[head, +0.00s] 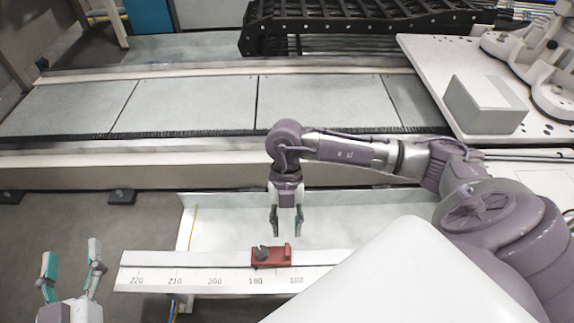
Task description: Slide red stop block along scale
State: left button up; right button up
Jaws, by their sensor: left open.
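The red stop block (283,256) with a dark round knob (262,254) sits on the white scale (150,268), around the marks that look like 190 and 180. My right gripper (286,234) points down just behind and above the block, its two fingers apart and nothing between them. It appears not to touch the block. My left gripper (72,262) is at the lower left, beyond the scale's left end, with its fingers spread and empty. The right part of the scale is hidden behind a white surface in front.
A white tray-like surface (225,215) lies behind the scale. Beyond it run grey panels (190,105) with a metal edge. A grey box (485,104) stands on a white table (430,60) at the right. The scale left of the block looks clear.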

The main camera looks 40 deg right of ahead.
jog(key=shift+v, duration=2.4)
jog(key=shift+s+f, duration=0.1)
